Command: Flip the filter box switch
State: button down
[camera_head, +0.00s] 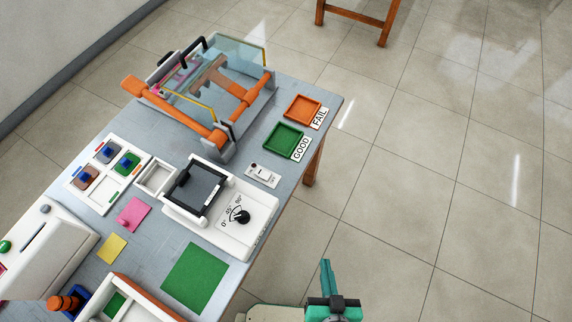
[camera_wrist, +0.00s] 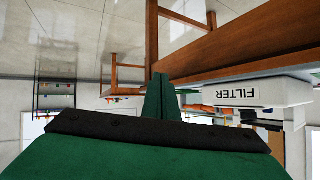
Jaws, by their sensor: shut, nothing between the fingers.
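The filter box (camera_head: 222,222) is a white box on the table with a black dial (camera_head: 240,216) marked 0°, 45° and 90°. A dark framed panel (camera_head: 199,186) sits on it. Its FILTER side (camera_wrist: 265,93) shows in the wrist view. A small white switch plate (camera_head: 263,174) lies beside the box; its lever position is too small to tell. My green gripper (camera_head: 326,268) is shut and empty, beyond the table's right edge, apart from the box and the plate. Its shut fingers also show in the wrist view (camera_wrist: 160,82).
Green (camera_head: 284,138) and orange (camera_head: 304,109) trays sit behind the switch plate, labelled GOOD and FAIL. A glass-topped fixture (camera_head: 215,85) with orange bars stands at the back. A green mat (camera_head: 195,276) lies in front of the box. Open floor (camera_head: 420,200) is at right.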

jog(key=s+a+r+t+h, duration=0.1)
jog(key=a+r+t, duration=0.2)
jog(key=a+r, duration=0.5)
jog(key=shift+a+r+t, duration=0.3)
jog(key=shift+a+r, duration=0.05)
jog(key=shift+a, duration=0.4)
jog(key=shift+s, duration=0.15)
